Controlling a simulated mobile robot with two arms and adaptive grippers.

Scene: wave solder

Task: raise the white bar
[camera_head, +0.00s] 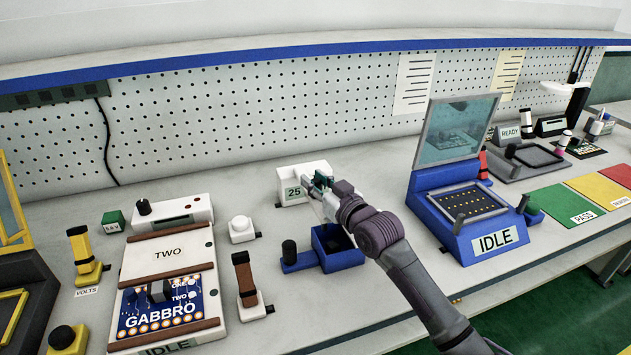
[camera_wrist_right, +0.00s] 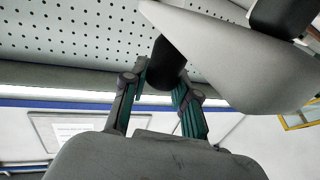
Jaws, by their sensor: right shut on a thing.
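My right gripper (camera_head: 318,183) is in the middle of the head view, just in front of a white unit marked 25 (camera_head: 291,192) and above a blue open box (camera_head: 343,260). In the right wrist view the gripper (camera_wrist_right: 163,80) has its two green-padded fingers around a black, rounded piece (camera_wrist_right: 167,62). This piece appears joined to a pale, tapered body (camera_wrist_right: 238,72), which may be the white bar. In the head view my own gripper hides most of the held thing. My left gripper is not in view.
A blue IDLE machine (camera_head: 458,216) with a raised clear lid stands to the right. A black knob (camera_head: 289,250) is left of the blue box. The GABBRO board station (camera_head: 168,254) is at the left. The pegboard (camera_head: 250,115) rises behind.

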